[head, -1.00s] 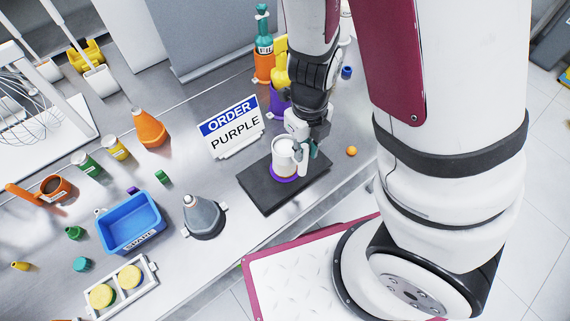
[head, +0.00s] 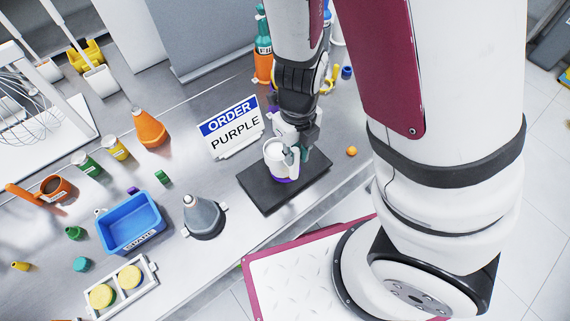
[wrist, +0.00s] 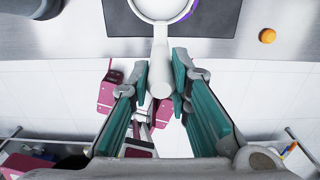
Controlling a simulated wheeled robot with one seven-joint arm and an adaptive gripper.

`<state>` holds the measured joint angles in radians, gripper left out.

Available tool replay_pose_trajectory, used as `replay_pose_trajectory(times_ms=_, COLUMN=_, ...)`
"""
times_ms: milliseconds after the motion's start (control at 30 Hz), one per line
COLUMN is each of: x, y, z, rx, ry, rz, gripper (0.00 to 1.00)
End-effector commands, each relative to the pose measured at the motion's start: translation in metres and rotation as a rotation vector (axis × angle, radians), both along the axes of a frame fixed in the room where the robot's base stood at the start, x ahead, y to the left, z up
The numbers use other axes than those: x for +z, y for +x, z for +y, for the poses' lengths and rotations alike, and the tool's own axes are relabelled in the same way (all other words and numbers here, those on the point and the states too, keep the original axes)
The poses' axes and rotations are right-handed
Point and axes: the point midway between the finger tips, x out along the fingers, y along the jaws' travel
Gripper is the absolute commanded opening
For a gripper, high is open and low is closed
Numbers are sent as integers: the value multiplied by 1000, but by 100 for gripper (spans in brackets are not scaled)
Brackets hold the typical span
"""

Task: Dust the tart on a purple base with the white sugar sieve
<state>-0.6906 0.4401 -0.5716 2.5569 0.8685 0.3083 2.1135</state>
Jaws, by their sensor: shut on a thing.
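The white sugar sieve (head: 276,155) is held over the dark slab (head: 256,187) in the head view. Its handle (wrist: 161,70) runs between my fingers in the wrist view, and its round rim (wrist: 160,5) shows at the top edge. My gripper (head: 297,154) is shut on the handle; it also shows in the wrist view (wrist: 160,85). A thin purple edge (head: 284,180) of the tart's base shows below the sieve. The rest of the tart is hidden under the sieve.
An order sign (head: 233,127) reading PURPLE stands behind the slab. A grey cone (head: 203,217) and a blue bin (head: 131,222) stand to the left. A small orange ball (head: 351,151) lies right of the slab. The counter's front edge is close.

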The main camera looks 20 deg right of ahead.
Motion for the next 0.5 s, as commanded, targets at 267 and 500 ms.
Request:
replay_pose_trajectory(times_ms=267, x=0, y=1, z=-4, rx=-3, ry=0, rz=0, gripper=0)
replay_pose_trajectory(times_ms=500, x=0, y=5, z=-39, rx=-6, ry=0, rz=0, gripper=0)
